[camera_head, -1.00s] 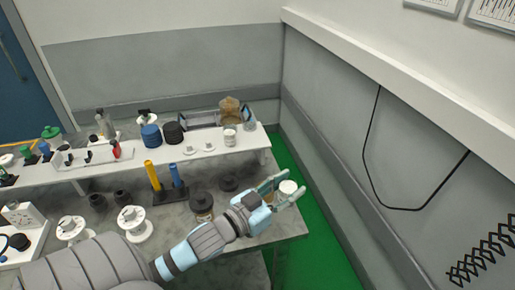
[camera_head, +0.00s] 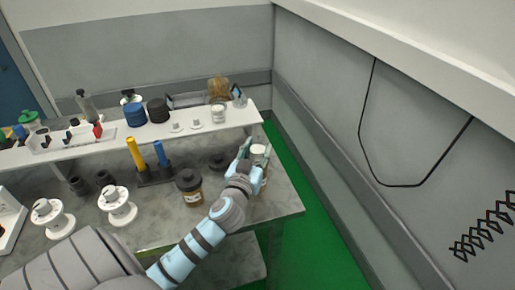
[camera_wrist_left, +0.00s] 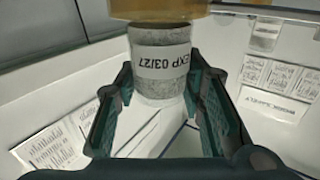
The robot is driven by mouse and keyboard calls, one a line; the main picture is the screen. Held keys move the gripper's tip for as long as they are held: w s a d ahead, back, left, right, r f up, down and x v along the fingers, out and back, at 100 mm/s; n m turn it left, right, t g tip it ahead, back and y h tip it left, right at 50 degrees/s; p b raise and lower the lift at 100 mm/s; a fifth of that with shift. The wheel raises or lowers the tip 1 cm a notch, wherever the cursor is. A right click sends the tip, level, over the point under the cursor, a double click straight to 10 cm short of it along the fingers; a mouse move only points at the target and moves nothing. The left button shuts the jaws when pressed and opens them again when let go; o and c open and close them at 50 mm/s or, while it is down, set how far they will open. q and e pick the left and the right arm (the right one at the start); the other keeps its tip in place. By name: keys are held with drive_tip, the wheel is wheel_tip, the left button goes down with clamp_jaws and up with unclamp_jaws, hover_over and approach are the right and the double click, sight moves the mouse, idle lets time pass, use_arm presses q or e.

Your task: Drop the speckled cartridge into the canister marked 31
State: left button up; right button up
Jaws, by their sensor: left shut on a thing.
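The speckled cartridge (camera_wrist_left: 160,86) is a grey cylinder with a white label reading "EXP 03/27", upside down in the left wrist view. My left gripper (camera_wrist_left: 160,78) has a finger on each side of it and is shut on it. In the head view my left gripper (camera_head: 250,158) is at the bench's right end, with the cartridge's pale top (camera_head: 259,151) between its fingers. An amber canister (camera_head: 265,168) shows just below; its amber band (camera_wrist_left: 155,10) meets the cartridge in the wrist view. I cannot tell how far the cartridge is inside. No mark 31 is readable.
An amber jar with a dark lid (camera_head: 190,186) stands to the left of the gripper. A rack with yellow and blue tubes (camera_head: 155,178) and white spools (camera_head: 117,205) stand further left. A white shelf (camera_head: 200,133) runs behind. The green floor (camera_head: 325,235) lies to the right.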

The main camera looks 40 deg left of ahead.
sight(258, 147)
use_arm(q)
wheel_tip(258, 147, down, 3)
drive_tip(key=shift+r+b, duration=0.15)
drive_tip(key=shift+b, duration=0.55)
use_arm(e)
wheel_tip(258, 147, down, 2)
drive_tip(key=shift+f, duration=0.2)
use_arm(q)
drive_tip(key=shift+r, duration=0.1)
drive_tip(key=o, duration=1.3)
use_arm(e)
drive_tip(key=shift+a, duration=0.15)
use_arm(q)
wheel_tip(258, 147, up, 7)
drive_tip(key=p, duration=0.6)
drive_tip(key=shift+s+r+p, duration=0.1)
drive_tip(key=shift+r+p, duration=0.1)
drive_tip(key=shift+p, duration=0.15)
drive_tip(key=shift+f, duration=0.2)
use_arm(e)
wheel_tip(258, 147, up, 6)
drive_tip(key=shift+r, duration=0.1)
